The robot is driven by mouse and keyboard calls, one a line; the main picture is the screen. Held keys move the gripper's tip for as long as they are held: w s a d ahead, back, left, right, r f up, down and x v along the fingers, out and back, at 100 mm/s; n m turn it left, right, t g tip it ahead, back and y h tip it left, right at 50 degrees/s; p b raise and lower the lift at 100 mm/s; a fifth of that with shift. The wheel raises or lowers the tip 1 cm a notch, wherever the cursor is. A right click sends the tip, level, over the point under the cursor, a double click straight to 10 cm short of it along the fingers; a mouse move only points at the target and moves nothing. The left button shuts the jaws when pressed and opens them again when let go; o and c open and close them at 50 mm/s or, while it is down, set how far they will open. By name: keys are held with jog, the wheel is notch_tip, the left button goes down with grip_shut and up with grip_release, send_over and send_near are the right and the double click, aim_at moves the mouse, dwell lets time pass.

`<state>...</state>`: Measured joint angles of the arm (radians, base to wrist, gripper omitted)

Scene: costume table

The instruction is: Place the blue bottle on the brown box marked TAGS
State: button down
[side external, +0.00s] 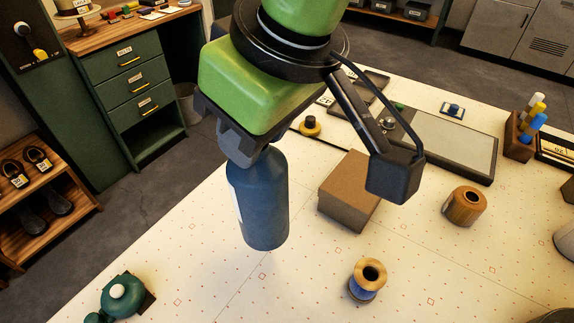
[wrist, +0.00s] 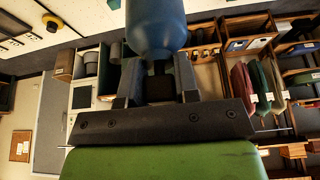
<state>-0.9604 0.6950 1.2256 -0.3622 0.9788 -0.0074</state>
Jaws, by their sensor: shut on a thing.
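The blue bottle (side external: 260,205) hangs roughly upright below my gripper (side external: 248,155) in the side view, with a pale label at its left edge. My gripper is shut on the bottle's top end. In the wrist view, the bottle (wrist: 156,25) shows beyond the jaws (wrist: 156,85). The brown box (side external: 350,190) stands on the table just right of the bottle, with a bare top. No TAGS marking is readable on it from here. The bottle and the box look apart; the gap under the bottle is hard to judge.
A wooden spool (side external: 465,206) stands right of the box and a blue thread spool (side external: 368,280) in front. A teal object (side external: 122,296) sits at the front left. A dark tray (side external: 440,140) lies behind the box. The cloth left of the bottle is clear.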

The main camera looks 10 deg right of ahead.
jog(key=shift+w+d+r, duration=0.1)
jog(key=shift+w+r, duration=0.05)
jog(key=shift+r, duration=0.3)
jog(key=w+d+r, duration=0.3)
jog(key=w+d, duration=0.1)
jog(key=d, duration=0.4)
jog(key=w+d+r, duration=0.3)
jog(key=w+d, duration=0.1)
jog(key=d, duration=0.5)
notch_tip(320, 180, down, 9)
jog(key=shift+f, duration=0.15)
jog(key=c, duration=0.8)
grip_release()
jog(key=shift+f, duration=0.15)
jog(key=shift+c, duration=0.2)
